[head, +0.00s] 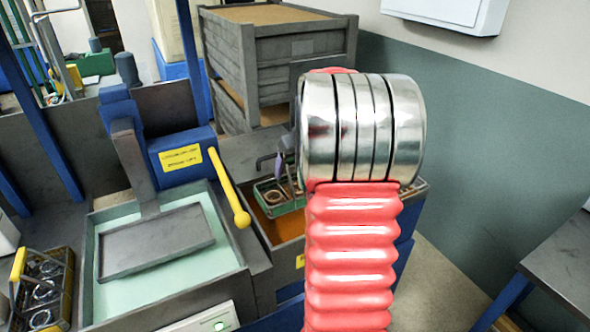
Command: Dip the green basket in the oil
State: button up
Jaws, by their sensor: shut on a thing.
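The green basket (264,199), with metal rings in it, shows left of my arm. It appears at or just above the opening of a tank of brown oil (288,228); I cannot tell whether it touches the oil. A dark bent handle (263,160) rises from it. My gripper (285,172) shows only in a small part beside the steel wrist, shut at the basket's handle. My red bellows arm and steel wrist hide the rest of the gripper, much of the basket and the right part of the oil tank.
A tank of pale green liquid (110,292) with a grey plate (155,241) and a yellow-knobbed lever (230,192) stands to the left. A yellow-handled basket (42,290) sits at far left. Large grey crates (275,60) stand behind. A dark table (565,262) is at right; floor between is clear.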

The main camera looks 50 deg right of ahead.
notch_tip(320, 180, up, 4)
jog(key=shift+f, duration=0.2)
dwell(0.5)
jog(key=shift+s, duration=0.1)
dwell(1.8)
